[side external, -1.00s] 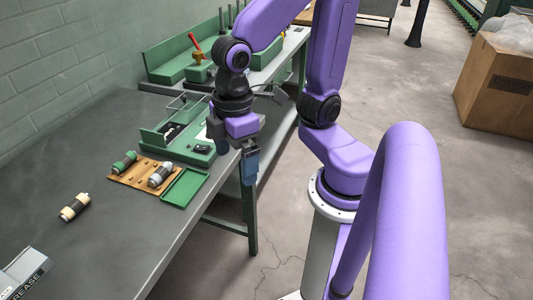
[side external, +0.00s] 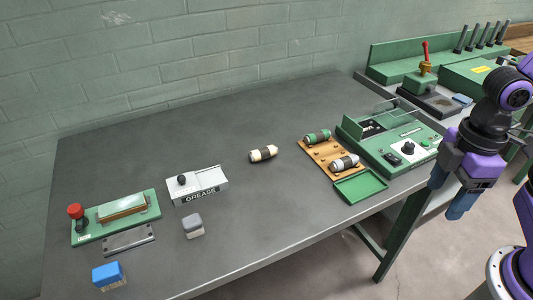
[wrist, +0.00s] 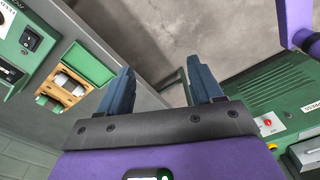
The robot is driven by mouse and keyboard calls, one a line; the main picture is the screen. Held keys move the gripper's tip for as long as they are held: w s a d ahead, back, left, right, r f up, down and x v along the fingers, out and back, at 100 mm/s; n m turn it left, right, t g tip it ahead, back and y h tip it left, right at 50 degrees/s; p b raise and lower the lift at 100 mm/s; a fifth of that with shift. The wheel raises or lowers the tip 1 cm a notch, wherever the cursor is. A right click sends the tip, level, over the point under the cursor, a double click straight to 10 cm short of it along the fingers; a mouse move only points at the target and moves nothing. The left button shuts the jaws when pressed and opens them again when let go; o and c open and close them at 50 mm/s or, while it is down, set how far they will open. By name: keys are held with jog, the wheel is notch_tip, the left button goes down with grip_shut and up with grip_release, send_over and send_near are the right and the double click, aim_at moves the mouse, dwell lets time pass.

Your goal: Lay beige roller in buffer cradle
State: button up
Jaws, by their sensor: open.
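The beige roller (side external: 263,154), with a dark middle band, lies on the grey table left of a wooden board (side external: 322,153). The board carries a green-ended roller (side external: 317,137) and a pale grey roller (side external: 344,163); it also shows in the wrist view (wrist: 71,97). I cannot tell which seat is the buffer cradle. My gripper (side external: 450,192) is open and empty beyond the table's right front edge, well right of the beige roller. Its two blue fingers point away from the camera in the wrist view (wrist: 161,78), with nothing between them.
An empty green tray (side external: 360,186) lies in front of the board. A green control panel (side external: 400,146) with a clear guard stands right of it. A grease box (side external: 197,186), grey block (side external: 193,226), blue block (side external: 108,274) and green fixture (side external: 115,217) stand left. Mid-table is clear.

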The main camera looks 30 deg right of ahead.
jog(key=w+a+r+n+y, duration=0.1)
jog(key=w+a, duration=0.5)
jog(key=w, duration=0.5)
jog(key=w+a+r+n+y, duration=0.15)
jog(key=w+a, duration=0.35)
jog(key=w, duration=0.6)
jog(key=w+d+f+n+y, duration=0.1)
jog(key=w+d+f, duration=0.1)
jog(key=w, duration=0.9)
jog(key=w+d+f+n+y, duration=0.1)
jog(key=w+n, duration=0.1)
jog(key=w, duration=0.9)
send_over(265, 148)
jog(key=d, duration=0.2)
jog(key=f, duration=1.1)
jog(key=shift+w+d, duration=0.1)
jog(key=shift+d, duration=0.1)
jog(key=shift+h, duration=0.25)
jog(key=shift+s+x, duration=0.2)
jog(key=shift+x, duration=2.5)
jog(key=shift+a+r, duration=0.1)
jog(key=shift+a, duration=0.05)
grip_shut()
